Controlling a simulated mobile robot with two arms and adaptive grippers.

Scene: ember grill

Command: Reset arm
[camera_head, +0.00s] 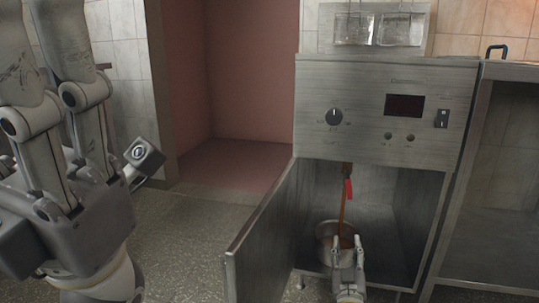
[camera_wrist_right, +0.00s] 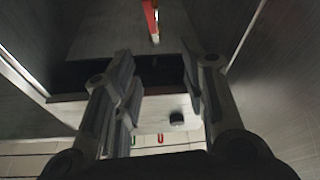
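My right gripper (camera_head: 347,250) is low inside the open cabinet, in front of a metal pot (camera_head: 325,230). In the right wrist view its two fingers (camera_wrist_right: 165,85) are spread apart with nothing held between them. My left gripper (camera_head: 45,60) is large at the left edge, raised with its fingers pointing up. Its fingertips are cut off by the frame, so I cannot tell its opening. A lever with a red grip (camera_head: 348,190) hangs above the pot; red also shows at the top of the right wrist view (camera_wrist_right: 151,18). The pot is partly hidden by my right gripper.
The steel fryer unit (camera_head: 360,110) has a knob, a dark display and a switch. Its cabinet door (camera_head: 270,240) stands open to the left. Wire baskets (camera_head: 375,28) hang above. A steel frame (camera_head: 480,200) stands at right. The floor (camera_head: 205,235) left of the door is clear.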

